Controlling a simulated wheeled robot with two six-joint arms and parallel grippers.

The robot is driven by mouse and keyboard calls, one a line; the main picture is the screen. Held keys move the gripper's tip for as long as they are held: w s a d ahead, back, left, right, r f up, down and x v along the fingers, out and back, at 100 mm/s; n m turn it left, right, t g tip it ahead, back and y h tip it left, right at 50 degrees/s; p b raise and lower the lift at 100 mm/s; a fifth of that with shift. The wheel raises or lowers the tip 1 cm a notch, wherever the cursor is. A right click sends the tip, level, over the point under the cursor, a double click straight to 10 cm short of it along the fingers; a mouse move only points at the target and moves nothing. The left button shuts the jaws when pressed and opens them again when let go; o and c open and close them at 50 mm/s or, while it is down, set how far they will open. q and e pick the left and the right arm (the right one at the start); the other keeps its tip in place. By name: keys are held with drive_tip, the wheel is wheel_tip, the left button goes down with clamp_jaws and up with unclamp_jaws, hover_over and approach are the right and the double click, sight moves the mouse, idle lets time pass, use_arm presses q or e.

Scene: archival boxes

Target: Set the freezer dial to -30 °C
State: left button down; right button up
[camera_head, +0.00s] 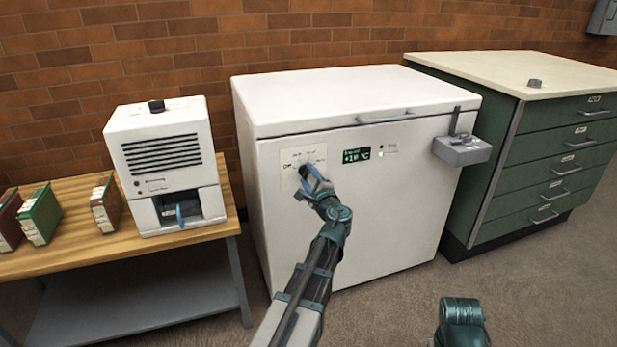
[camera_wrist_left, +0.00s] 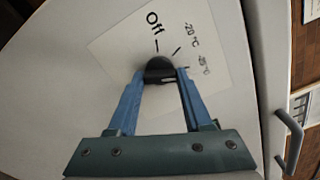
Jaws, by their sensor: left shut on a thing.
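The white chest freezer (camera_head: 355,235) stands in the middle of the head view. Its small display (camera_head: 356,155) seems to read +10 °C. The black freezer dial (camera_wrist_left: 160,66) sits on a white label on the front, printed "Off", "-20 °C" and a blurred further temperature mark. My left gripper (camera_head: 308,176) is at the dial, its blue fingers on either side of the knob and shut on it, as the left wrist view also shows (camera_wrist_left: 161,76). The dial's pointer direction cannot be made out.
A grey latch box (camera_head: 462,150) sticks out at the freezer's right front. A wooden table (camera_head: 120,243) at left holds a white device (camera_head: 165,160) and several binders (camera_head: 40,215). A green drawer cabinet (camera_head: 550,165) stands at right. The floor in front is clear.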

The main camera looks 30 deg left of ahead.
use_arm(q)
drive_tip(key=shift+m, duration=4.3)
drive_tip(key=shift+c, duration=1.6)
unclamp_jaws()
drive_tip(key=v, duration=1.3)
drive_tip(key=shift+s+d, duration=0.25)
drive_tip(key=shift+s, duration=0.05)
drive_tip(key=shift+f, duration=0.1)
